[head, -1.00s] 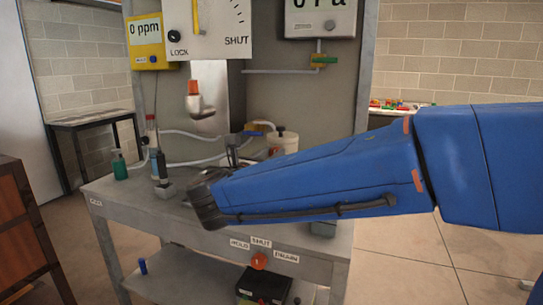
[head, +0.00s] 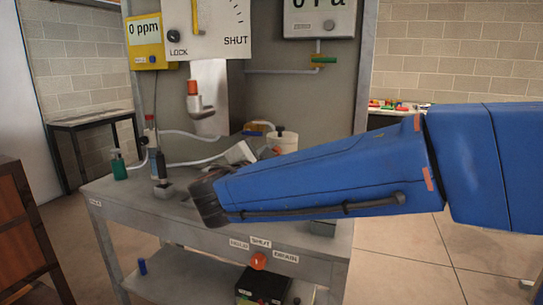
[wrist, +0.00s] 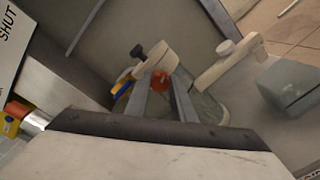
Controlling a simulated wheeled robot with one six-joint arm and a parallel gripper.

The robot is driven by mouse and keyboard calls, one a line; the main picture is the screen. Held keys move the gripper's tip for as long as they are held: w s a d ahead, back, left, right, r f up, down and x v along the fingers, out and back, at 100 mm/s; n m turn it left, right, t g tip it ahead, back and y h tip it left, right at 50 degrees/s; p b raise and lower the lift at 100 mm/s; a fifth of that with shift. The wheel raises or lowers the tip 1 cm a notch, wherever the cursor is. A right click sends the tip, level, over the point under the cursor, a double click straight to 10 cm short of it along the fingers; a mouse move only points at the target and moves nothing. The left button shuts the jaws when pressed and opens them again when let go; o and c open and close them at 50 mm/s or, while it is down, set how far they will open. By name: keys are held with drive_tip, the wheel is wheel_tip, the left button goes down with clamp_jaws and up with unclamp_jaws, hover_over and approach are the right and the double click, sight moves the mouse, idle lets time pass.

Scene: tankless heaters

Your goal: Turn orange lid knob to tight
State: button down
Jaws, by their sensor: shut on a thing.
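The orange lid knob (wrist: 158,79) shows at the tips of my gripper (wrist: 164,85) in the wrist view. My gripper's two grey fingers are shut on it, partly covering it. A pale grey-green rounded body (wrist: 207,108) shows beside and behind the fingers; how it joins the knob is unclear. In the head view my blue arm reaches in from the right over the bench, and it hides the knob and the fingertips. No tight mark is readable near the knob.
The grey bench (head: 120,196) holds a green bottle (head: 119,166), a red-capped bottle (head: 150,133), a pale canister (head: 286,143) and hoses.

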drive_tip(key=shift+d+f+m, duration=0.1)
drive_tip(key=shift+m, duration=3.6)
drive_tip(key=c, duration=1.5)
unclamp_jaws()
drive_tip(key=v, duration=1.7)
drive_tip(key=shift+s+d, duration=0.2)
drive_tip(key=shift+s, duration=0.1)
